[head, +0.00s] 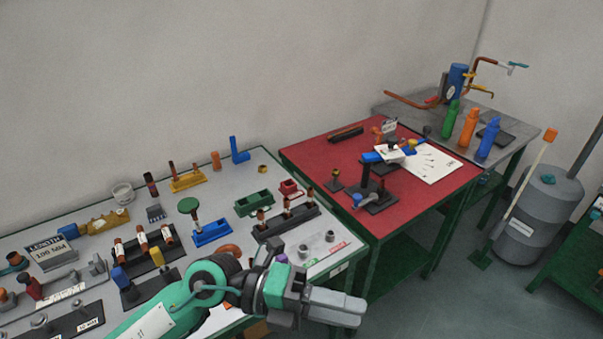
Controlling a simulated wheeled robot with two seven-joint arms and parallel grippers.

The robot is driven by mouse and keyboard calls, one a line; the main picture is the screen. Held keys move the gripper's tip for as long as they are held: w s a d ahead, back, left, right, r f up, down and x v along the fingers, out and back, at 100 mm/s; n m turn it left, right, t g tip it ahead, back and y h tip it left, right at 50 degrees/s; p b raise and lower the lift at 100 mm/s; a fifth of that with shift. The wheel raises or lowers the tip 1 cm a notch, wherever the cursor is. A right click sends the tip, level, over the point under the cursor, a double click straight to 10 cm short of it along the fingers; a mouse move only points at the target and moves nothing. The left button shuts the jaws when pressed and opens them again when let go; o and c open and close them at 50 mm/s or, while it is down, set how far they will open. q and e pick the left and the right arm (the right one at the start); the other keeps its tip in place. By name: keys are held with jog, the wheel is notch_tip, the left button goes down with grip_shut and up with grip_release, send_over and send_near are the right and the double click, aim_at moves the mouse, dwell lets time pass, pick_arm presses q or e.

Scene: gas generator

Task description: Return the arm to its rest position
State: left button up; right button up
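My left arm comes in from the bottom of the head view, with green and dark grey links. Its gripper (345,308) is over the front right corner of the grey workbench (345,258), with its light grey fingers pointing right, past the bench edge. The fingers lie close together in this view. Whether a gap is between them cannot be made out. No object shows in them. My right gripper is not in view.
The grey workbench holds many small parts, among them a green-topped stand (189,206) and a black rack (284,223). A red table (318,158) with a black stand (374,200) is behind right. A grey tank (540,215) stands far right. Open floor (440,300) lies right of the gripper.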

pick_arm(q)
jog(key=w+a+r+n+t+h, duration=0.3)
jog(key=w+r+n+t+h, duration=0.25)
jog(key=r+n+t, duration=0.3)
jog(key=w+a+f+n+t+y, duration=0.2)
jog(key=w+a+n+t+y, duration=0.5)
jog(key=n+t, duration=0.8)
jog(key=w+a+f+n+g+y, duration=0.1)
jog(key=a+f+n+g+y, duration=0.2)
jog(key=a+f+n+y, duration=1.25)
jog(key=s+a+f+m+g, duration=0.1)
jog(key=s+a+f+g, duration=0.2)
jog(key=s+f+g, duration=1.35)
jog(key=s+f+t, duration=0.1)
jog(key=s+f, duration=0.1)
jog(key=f, duration=1.6)
jog(key=s+f+t, duration=0.2)
jog(key=f, duration=1.5)
jog(key=s+a+f+g, duration=0.1)
jog(key=s+a+f, duration=0.2)
jog(key=s+f, duration=1.5)
jog(key=shift+s+a+m+g, duration=0.2)
jog(key=shift+s+m+g, duration=0.1)
